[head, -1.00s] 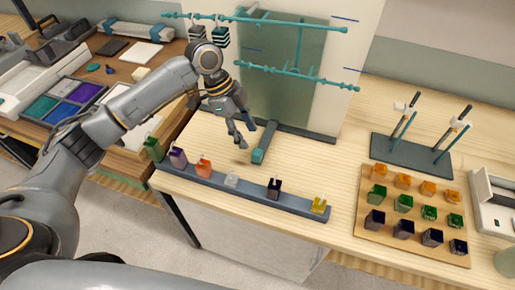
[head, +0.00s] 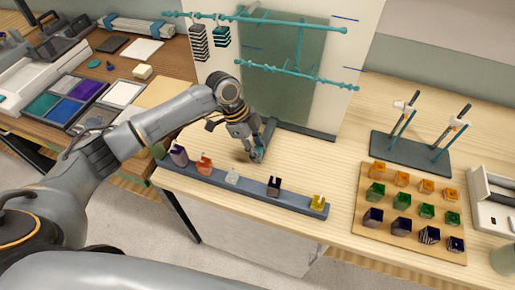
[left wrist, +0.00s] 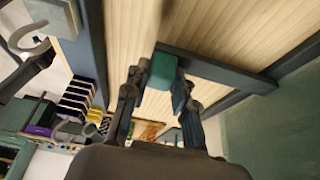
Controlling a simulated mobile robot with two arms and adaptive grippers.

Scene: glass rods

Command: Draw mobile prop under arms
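The mobile prop is a dark bar with a teal end block (head: 258,154), low on the table in front of the upright panel (head: 285,75). The teal arms (head: 295,76) with knobbed ends stand above it against the panel. My left gripper (head: 252,157) is down at the teal block and partly hides it. In the left wrist view the teal block (left wrist: 160,71) lies between the spread fingertips of my left gripper (left wrist: 158,88). The fingers look open beside it; firm contact cannot be made out. My right gripper is not in view.
A grey rail (head: 245,187) with several coloured clips lies along the table's front edge. A wooden board (head: 375,230) with coloured cubes and a dark rod stand (head: 410,153) are to the right. Striped hanging plates (head: 199,43) hang from the upper arm's left end.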

